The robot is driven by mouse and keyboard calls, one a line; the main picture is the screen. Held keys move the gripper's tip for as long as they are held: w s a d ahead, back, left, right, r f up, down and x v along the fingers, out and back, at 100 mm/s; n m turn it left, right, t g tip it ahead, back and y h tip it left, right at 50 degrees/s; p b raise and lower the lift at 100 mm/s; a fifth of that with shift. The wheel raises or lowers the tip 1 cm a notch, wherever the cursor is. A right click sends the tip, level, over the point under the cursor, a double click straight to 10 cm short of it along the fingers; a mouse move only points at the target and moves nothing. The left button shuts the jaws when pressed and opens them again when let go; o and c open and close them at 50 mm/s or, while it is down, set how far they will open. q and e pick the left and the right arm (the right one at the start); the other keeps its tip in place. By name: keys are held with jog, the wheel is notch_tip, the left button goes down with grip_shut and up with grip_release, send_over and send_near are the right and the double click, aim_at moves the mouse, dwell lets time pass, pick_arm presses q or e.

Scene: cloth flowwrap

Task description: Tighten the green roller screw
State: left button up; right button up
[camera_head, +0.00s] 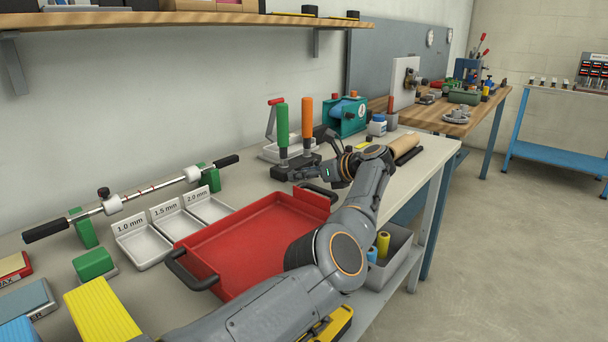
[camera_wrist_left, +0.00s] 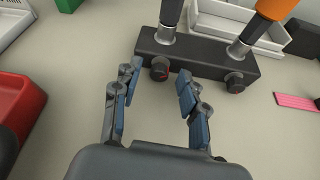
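A green roller (camera_head: 282,124) and an orange roller (camera_head: 307,122) stand upright in a black block (camera_head: 282,174) on the bench. In the left wrist view the block (camera_wrist_left: 198,58) has two dark screw knobs with reddish marks on its near face. The left knob (camera_wrist_left: 160,69), below the dark post, appears to be the green roller's screw; the green part is out of that view. The right knob (camera_wrist_left: 235,83) is below the orange roller (camera_wrist_left: 275,8). My left gripper (camera_wrist_left: 157,79) is open, its fingertips apart on either side of the left knob; contact cannot be told. My right gripper is not in view.
A red tray (camera_head: 245,245) with black handles lies in front of the block. White labelled trays (camera_head: 145,245) and a bar with black grips (camera_head: 140,198) are to the left. A white tray (camera_wrist_left: 225,25) stands behind the block. A pink strip (camera_wrist_left: 295,101) lies to its right.

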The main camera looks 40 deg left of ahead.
pick_arm(q)
jog(key=shift+d, duration=0.1)
jog(key=v, duration=1.1)
jog(key=shift+s+d+r, duration=0.1)
jog(key=shift+d+r, duration=0.1)
jog(key=shift+d, duration=0.15)
